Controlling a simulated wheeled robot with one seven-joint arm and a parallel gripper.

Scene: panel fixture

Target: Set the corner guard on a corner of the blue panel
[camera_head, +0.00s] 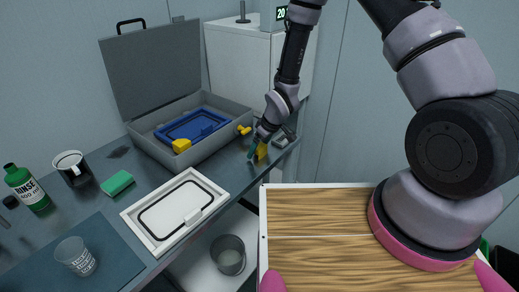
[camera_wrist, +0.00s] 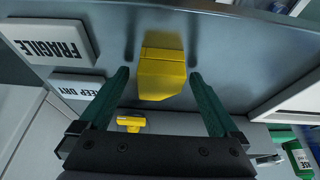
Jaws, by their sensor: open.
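The blue panel (camera_head: 195,127) lies inside an open grey case on the bench. A yellow corner piece (camera_head: 182,146) sits at its near corner. A yellow corner guard (camera_head: 262,151) is on the bench right of the case, at my gripper (camera_head: 255,152). In the wrist view the yellow guard (camera_wrist: 161,72) stands between the green fingertips of my gripper (camera_wrist: 160,76), with a gap on each side. The gripper is open. Another yellow piece (camera_head: 243,129) is at the case's right edge; a yellow piece by the case also shows in the wrist view (camera_wrist: 130,122).
The grey case (camera_head: 190,163) has its lid up at the back. A white framed tray (camera_head: 150,241), green sponge (camera_head: 117,183), mug (camera_head: 72,168) and rinse bottle (camera_head: 26,187) stand to the left. "FRAGILE" (camera_wrist: 52,42) and "KEEP DRY" (camera_wrist: 80,87) blocks lie near the gripper.

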